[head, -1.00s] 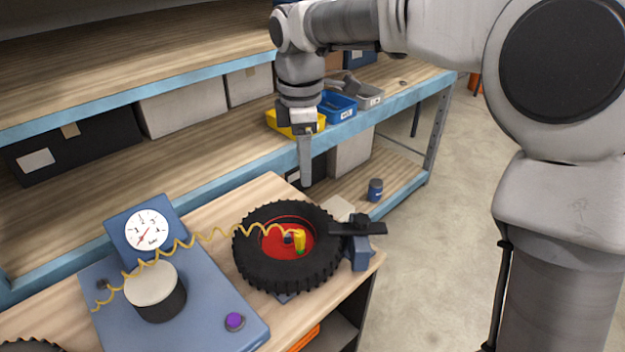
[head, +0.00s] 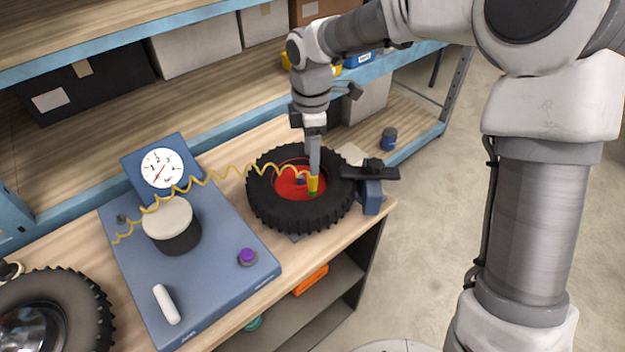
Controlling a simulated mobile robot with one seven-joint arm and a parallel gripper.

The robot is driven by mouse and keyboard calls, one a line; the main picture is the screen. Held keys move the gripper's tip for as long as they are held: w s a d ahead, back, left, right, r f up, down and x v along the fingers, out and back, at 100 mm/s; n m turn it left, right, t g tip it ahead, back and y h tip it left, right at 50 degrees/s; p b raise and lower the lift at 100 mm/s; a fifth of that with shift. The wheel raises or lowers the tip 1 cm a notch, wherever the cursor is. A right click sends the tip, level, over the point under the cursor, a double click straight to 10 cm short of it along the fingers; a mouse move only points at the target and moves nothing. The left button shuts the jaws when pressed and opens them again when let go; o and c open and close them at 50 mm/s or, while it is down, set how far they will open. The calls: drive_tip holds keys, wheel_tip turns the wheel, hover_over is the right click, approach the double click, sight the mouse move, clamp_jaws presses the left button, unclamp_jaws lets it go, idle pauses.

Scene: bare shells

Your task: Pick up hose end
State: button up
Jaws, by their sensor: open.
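The hose end (head: 313,184) is a small yellow piece with a green tip, standing at the red hub (head: 290,186) of a black tyre (head: 264,205). A coiled yellow hose (head: 212,178) runs from it leftward to the blue pump unit (head: 205,262) with a round gauge (head: 161,168). My gripper (head: 314,172) points down over the hub, with its fingertips at the top of the hose end. The fingers show edge-on, so the gap between them is hidden, and whether they touch the hose end is unclear.
A dark clamp (head: 370,173) stands at the tyre's right, on the workbench edge. A second tyre (head: 88,297) lies at lower left. A white handle (head: 167,304) and a purple knob (head: 247,257) are on the pump unit. Shelves (head: 190,107) with bins stand behind.

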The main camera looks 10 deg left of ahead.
sight(312, 181)
drive_tip(key=f, duration=0.5)
drive_tip(key=shift+s, duration=0.2)
clamp_jaws()
